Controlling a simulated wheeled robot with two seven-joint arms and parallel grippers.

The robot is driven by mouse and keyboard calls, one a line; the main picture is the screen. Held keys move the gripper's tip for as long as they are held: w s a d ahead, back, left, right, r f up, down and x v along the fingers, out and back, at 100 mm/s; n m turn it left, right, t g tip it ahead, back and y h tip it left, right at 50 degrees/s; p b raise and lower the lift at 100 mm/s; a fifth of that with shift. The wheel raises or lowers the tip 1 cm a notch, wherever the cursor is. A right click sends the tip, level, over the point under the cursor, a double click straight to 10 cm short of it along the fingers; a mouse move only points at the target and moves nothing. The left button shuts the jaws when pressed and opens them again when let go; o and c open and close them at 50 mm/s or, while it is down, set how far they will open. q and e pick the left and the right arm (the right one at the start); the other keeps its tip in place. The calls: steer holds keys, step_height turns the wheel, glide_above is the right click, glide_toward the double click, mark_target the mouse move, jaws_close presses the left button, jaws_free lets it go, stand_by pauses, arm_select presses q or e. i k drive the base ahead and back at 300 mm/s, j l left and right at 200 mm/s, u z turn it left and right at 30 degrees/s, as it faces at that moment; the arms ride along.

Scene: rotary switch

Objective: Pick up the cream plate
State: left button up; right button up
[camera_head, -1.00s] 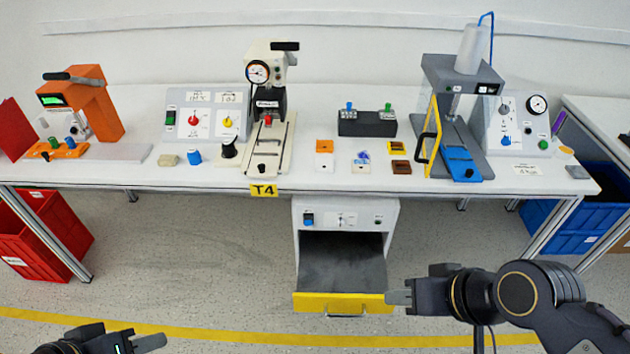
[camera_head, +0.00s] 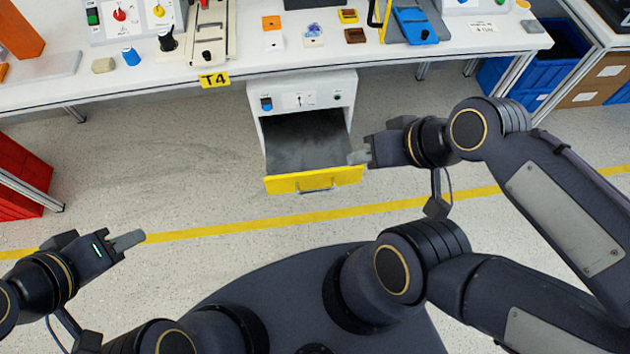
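Small square plates lie on the white workbench (camera_head: 230,75). A pale, off-white plate (camera_head: 273,40) lies just in front of an orange plate (camera_head: 271,22). Another pale plate (camera_head: 313,42) lies to its right, with a blue-and-white item (camera_head: 313,29) at its back edge. I cannot tell which pale one is the cream plate. My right gripper (camera_head: 358,158) is in front of the bench, beside the yellow drawer front's right end, away from the plates. My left gripper (camera_head: 128,240) is low at the left over the floor. Neither visibly holds anything; finger gaps are unclear.
A grey cabinet under the bench has an open drawer with a yellow front (camera_head: 314,180).

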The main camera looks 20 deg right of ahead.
mark_target(313, 39)
steer(key=i+j+z, duration=0.3)
steer(key=i+j, duration=0.3)
steer(key=i+j+z, duration=0.3)
steer(key=i+j, duration=0.4)
steer(key=j, duration=0.1)
